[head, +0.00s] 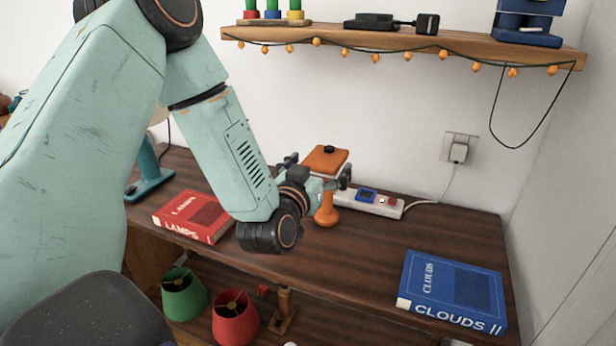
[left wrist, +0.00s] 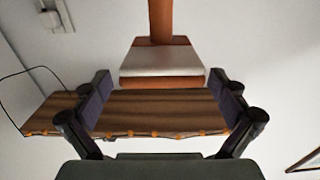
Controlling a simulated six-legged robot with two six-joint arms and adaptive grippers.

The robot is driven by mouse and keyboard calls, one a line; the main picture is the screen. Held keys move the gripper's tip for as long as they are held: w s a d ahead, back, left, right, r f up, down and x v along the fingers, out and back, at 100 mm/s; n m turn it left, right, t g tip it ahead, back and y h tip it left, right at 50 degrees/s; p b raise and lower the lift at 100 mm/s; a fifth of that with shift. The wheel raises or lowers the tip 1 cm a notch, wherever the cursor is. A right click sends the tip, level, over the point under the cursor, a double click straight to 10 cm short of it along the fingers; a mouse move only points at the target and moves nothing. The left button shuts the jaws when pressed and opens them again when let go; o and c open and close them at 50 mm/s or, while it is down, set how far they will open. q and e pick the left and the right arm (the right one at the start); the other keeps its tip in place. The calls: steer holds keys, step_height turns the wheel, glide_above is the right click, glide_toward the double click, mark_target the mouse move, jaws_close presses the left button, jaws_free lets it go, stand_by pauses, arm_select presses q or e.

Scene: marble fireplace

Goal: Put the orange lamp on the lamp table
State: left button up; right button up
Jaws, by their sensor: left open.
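The orange lamp (head: 326,216) stands upright on the dark wooden table (head: 370,250), with a flat square orange top. In the left wrist view, which is upside down, its stem and square head (left wrist: 162,62) show near the fingertips. My left gripper (head: 318,178) is open at the lamp, its fingers spread to either side of it in the head view. In the left wrist view the open fingers (left wrist: 163,85) hold nothing, and contact with the lamp cannot be told. No separate lamp table can be told apart. My right gripper is out of view.
A red book (head: 195,216), a blue book (head: 453,290), a teal lamp (head: 148,180) and a power strip (head: 370,203) are on the table. A wall shelf (head: 400,40) with string lights hangs above. Green (head: 184,294) and red (head: 236,318) shades sit below.

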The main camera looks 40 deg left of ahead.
arm_select(q)
steer(key=v, duration=0.8)
steer(key=shift+s+p, duration=0.3)
steer(key=shift+p, duration=0.1)
steer(key=shift+w+d, duration=0.1)
stand_by(1.4)
